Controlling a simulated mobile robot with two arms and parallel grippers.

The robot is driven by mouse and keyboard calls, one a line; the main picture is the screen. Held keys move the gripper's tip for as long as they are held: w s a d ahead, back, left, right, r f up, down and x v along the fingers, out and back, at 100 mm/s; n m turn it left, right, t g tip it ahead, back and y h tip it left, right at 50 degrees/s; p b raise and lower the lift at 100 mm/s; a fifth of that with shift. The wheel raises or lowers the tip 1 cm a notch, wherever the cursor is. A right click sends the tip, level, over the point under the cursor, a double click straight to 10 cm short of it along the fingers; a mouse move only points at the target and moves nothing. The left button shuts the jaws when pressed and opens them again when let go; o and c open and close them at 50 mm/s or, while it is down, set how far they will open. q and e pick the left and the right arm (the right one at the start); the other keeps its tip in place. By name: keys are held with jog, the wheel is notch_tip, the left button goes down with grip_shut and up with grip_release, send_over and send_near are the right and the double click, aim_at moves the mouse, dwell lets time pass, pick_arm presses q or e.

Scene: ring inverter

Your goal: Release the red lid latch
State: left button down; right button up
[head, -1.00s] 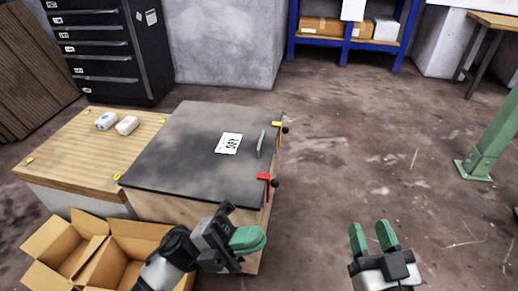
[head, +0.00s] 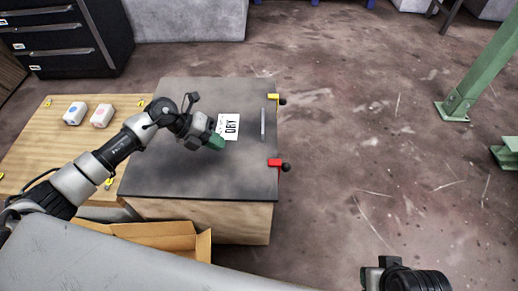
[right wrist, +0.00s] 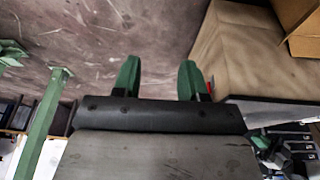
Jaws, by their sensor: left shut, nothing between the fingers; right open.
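The red lid latch (head: 274,162) sits at the right edge of the dark lid (head: 185,175), near its front corner, with a black knob (head: 286,167) beside it. A small red bit (right wrist: 211,86) shows beside a fingertip in the right wrist view, perhaps the latch. My left gripper (head: 214,141) is shut and empty over the lid by the white label (head: 231,127), left of the red latch. My right gripper (right wrist: 158,78) is open with nothing between its green fingers. In the head view only its arm's dark end shows at the bottom, right of the box.
A yellow latch (head: 273,97) and a grey handle (head: 263,124) are farther back on the lid's right side. A wooden table (head: 40,130) with two small white items adjoins on the left. A cardboard box (head: 165,232) lies in front. The floor to the right is open up to a green post (head: 478,75).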

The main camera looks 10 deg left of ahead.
aim_at(268, 162)
jog(key=shift+d, duration=0.1)
pick_arm(q)
jog(key=shift+d+f, duration=0.3)
jog(key=shift+d, duration=0.05)
jog(key=b+x, duration=0.1)
jog(key=x, duration=0.3)
jog(key=shift+d+f, duration=0.25)
jog(key=shift+d, duration=0.05)
jog(key=b+x, duration=0.1)
jog(key=x, duration=0.3)
jog(key=shift+d+f+b, duration=0.15)
jog(key=shift+f+b, duration=0.05)
jog(key=shift+b, duration=0.1)
jog(key=d, duration=0.3)
jog(key=shift+w+d, duration=0.1)
jog(key=shift+w, duration=0.3)
jog(key=shift+w+d, duration=0.1)
jog(key=shift+d, duration=0.25)
pick_arm(e)
jog(key=w+a+r+t+y, duration=0.1)
jog(key=w+a+t, duration=0.1)
jog(key=w+t, duration=0.3)
jog(key=w, duration=0.2)
jog(key=shift+w+a+r+t, duration=0.35)
jog(key=shift+w+a+t, duration=0.05)
pick_arm(q)
jog(key=shift+r, duration=0.1)
